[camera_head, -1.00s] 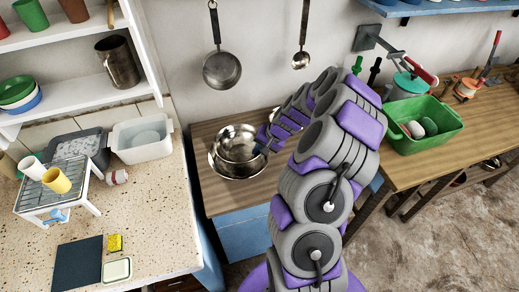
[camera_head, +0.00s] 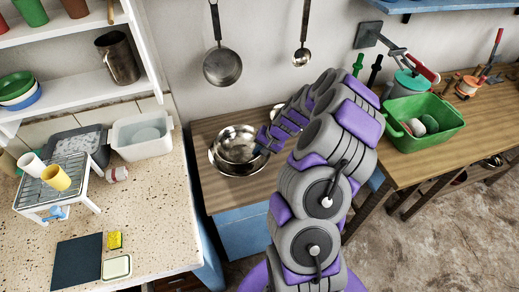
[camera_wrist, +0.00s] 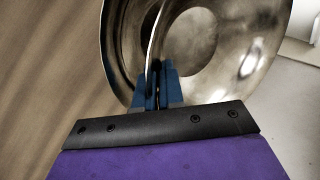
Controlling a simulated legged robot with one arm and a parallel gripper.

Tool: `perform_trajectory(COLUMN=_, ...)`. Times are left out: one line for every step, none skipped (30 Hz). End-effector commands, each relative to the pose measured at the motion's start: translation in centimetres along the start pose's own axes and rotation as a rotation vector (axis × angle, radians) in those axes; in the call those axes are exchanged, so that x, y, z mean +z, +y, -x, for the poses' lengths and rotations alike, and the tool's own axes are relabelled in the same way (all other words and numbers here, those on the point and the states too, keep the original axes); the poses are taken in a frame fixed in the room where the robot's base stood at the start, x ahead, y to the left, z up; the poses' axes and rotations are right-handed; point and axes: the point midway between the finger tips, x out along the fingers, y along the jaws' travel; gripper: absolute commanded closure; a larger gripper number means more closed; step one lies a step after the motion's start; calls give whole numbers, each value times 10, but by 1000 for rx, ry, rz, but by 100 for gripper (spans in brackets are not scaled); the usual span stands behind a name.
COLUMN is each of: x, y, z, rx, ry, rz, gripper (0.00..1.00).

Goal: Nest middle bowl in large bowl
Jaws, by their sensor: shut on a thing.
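The middle bowl (camera_head: 236,141), shiny metal, sits within the outline of the large bowl (camera_head: 219,167), also metal, on the wooden counter left of my arm. My gripper (camera_head: 262,147) is at the middle bowl's right rim. In the wrist view, my blue fingers (camera_wrist: 157,78) are shut on the rim of the middle bowl (camera_wrist: 190,45). The large bowl's wall (camera_wrist: 120,45) curves around outside it to the left. Whether the middle bowl's base touches the large bowl's bottom is hidden.
A metal rim (camera_head: 276,112), perhaps a smaller bowl, shows partly behind my arm. A pan (camera_head: 222,67) and a ladle (camera_head: 301,58) hang on the wall behind. A green basin (camera_head: 423,120) stands on the right bench. Bare wood (camera_head: 210,127) lies around the bowls.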

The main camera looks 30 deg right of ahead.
Motion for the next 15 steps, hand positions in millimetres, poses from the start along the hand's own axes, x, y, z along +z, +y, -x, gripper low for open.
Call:
perform_trajectory(x=0, y=1, z=-2, rx=0, ry=0, rz=0, gripper=100)
perform_trajectory(x=0, y=1, z=-2, rx=0, ry=0, rz=0, gripper=100)
perform_trajectory(x=0, y=2, z=-3, rx=0, ry=0, rz=0, gripper=100)
perform_trajectory(x=0, y=2, z=-4, rx=0, ry=0, rz=0, gripper=100)
perform_trajectory(x=0, y=2, z=-5, rx=0, ry=0, rz=0, gripper=100)
perform_trajectory(x=0, y=3, z=-6, rx=0, ry=0, rz=0, gripper=100)
perform_trajectory(x=0, y=3, z=-6, rx=0, ry=1, rz=0, gripper=100)
perform_trajectory(x=0, y=3, z=-7, rx=0, ry=1, rz=0, gripper=100)
perform_trajectory(x=0, y=4, z=-8, rx=0, ry=1, rz=0, gripper=100)
perform_trajectory(x=0, y=4, z=-9, rx=0, ry=1, rz=0, gripper=100)
perform_trajectory(x=0, y=4, z=-10, rx=0, ry=1, rz=0, gripper=100)
perform_trajectory(x=0, y=5, z=-10, rx=0, ry=1, rz=0, gripper=100)
perform_trajectory(x=0, y=5, z=-11, rx=0, ry=1, rz=0, gripper=100)
perform_trajectory(x=0, y=6, z=-12, rx=0, ry=1, rz=0, gripper=100)
perform_trajectory(x=0, y=6, z=-13, rx=0, ry=1, rz=0, gripper=100)
